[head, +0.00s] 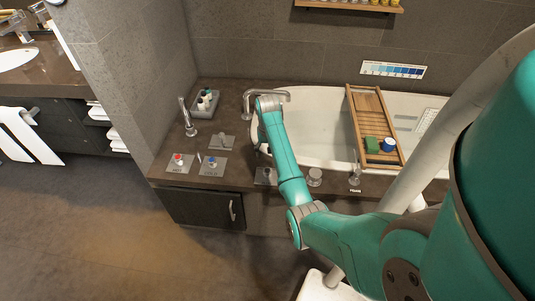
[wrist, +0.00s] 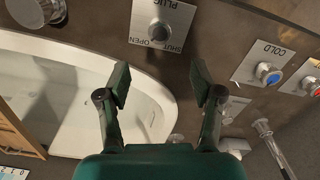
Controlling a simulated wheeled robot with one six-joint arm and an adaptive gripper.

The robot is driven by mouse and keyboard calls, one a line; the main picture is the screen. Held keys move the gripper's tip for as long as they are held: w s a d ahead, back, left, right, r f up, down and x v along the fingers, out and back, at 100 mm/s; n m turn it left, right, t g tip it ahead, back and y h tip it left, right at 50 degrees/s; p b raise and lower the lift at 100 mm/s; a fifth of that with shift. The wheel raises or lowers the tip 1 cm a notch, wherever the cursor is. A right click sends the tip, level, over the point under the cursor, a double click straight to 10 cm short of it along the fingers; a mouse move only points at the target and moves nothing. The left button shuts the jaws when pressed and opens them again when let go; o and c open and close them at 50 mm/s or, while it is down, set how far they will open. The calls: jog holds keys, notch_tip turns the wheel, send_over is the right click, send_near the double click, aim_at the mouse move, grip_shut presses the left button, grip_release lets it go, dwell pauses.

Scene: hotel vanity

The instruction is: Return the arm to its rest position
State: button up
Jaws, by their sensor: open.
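My arm reaches from the lower right over the dark counter to the bath's near-left corner, with its wrist (head: 268,103) beside the bath spout in the head view. My gripper (wrist: 160,85) shows in the wrist view with its two dark green fingers spread apart and nothing between them. In the head view the fingers are hidden or too small to make out. Beyond the fingertips in the wrist view is the plug knob (wrist: 159,30) on its plate marked PLUG, OPEN and SHUT. The gripper looks apart from it.
The cold knob (head: 213,163) and hot knob (head: 180,160) sit left of my forearm. A tall thin tap (head: 187,117) and a tray of small bottles (head: 205,101) stand behind. A wooden caddy (head: 368,103) spans the white bath (head: 320,125). The floor at left is clear.

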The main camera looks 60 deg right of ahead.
dwell(0.4)
jog(key=s+a+f+n+t+h, duration=0.2)
jog(key=a+f+n+t, duration=0.1)
jog(key=a+f, duration=1.2)
jog(key=s+a+r+n+t, duration=0.15)
jog(key=s+a, duration=0.25)
jog(key=a, duration=0.4)
jog(key=s+a+n+t, duration=0.15)
jog(key=s+a, duration=0.25)
jog(key=a, duration=0.4)
jog(key=s+a+r+n+t, duration=0.2)
jog(key=s+a+r+t, duration=0.3)
jog(key=s+a+r, duration=0.5)
jog(key=s+a+r+n+t+y, duration=0.1)
jog(key=s+a+r+t, duration=0.1)
jog(key=s+r, duration=0.3)
jog(key=s+a+r+n+t+y, duration=0.1)
jog(key=s+r, duration=0.4)
jog(key=r, duration=0.9)
jog(key=shift+s+a+t, duration=0.35)
jog(key=shift+a+t, duration=0.1)
jog(key=shift+t, duration=0.05)
